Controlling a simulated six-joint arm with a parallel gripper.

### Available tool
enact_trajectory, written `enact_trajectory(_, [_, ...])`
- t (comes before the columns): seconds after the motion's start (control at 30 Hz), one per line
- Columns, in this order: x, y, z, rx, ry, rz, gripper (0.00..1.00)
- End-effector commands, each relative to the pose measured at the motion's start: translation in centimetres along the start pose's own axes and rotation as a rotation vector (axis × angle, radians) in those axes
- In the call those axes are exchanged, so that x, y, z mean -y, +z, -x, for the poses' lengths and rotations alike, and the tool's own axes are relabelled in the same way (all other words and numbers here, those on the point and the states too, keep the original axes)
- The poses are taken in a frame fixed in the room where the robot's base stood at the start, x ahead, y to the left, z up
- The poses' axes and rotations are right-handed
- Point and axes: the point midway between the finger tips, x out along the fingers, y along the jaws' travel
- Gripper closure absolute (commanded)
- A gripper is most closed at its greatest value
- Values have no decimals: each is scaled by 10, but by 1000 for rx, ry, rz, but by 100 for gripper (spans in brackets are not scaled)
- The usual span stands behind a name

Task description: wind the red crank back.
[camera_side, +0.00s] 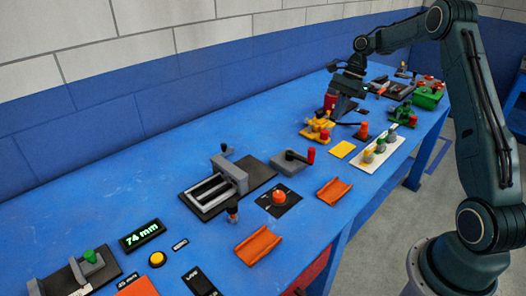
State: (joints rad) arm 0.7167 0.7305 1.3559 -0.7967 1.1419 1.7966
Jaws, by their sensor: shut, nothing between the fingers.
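A grey block with a dark crank arm (296,155) stands near the middle of the bench. An upright red handle (311,156) is at the right end of that arm. My gripper (340,113) is farther back on the bench, up and to the right of this crank and well apart from it. It is shut and empty, pointing down. It is close to a yellow fixture (315,133) with red knobs and a red part (330,101); I cannot tell whether it touches them.
A grey vise-like slide (229,173) on a dark plate stands left of the crank. An orange knob (279,197) on a black plate and orange trays (334,190) lie in front. A lit display (142,235) reads 74 mm. Bare blue bench lies behind the crank.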

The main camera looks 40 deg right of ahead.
Motion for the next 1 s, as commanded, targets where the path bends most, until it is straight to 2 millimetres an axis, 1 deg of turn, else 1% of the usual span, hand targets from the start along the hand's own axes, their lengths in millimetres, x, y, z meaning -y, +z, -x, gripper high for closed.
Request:
enact_trajectory(0.03, [-1,-4,1,7,-1,33,100])
enact_trajectory(0.2, [-3,-7,1,18,0,89,100])
enact_trajectory(0.37, [-3,-7,1,18,0,89,100])
enact_trajectory(0.57, [-2,-6,-6,19,0,87,100])
enact_trajectory(0.77, [-3,-6,-23,19,1,86,100])
enact_trajectory(1.0, [-3,-5,-59,19,3,85,100])
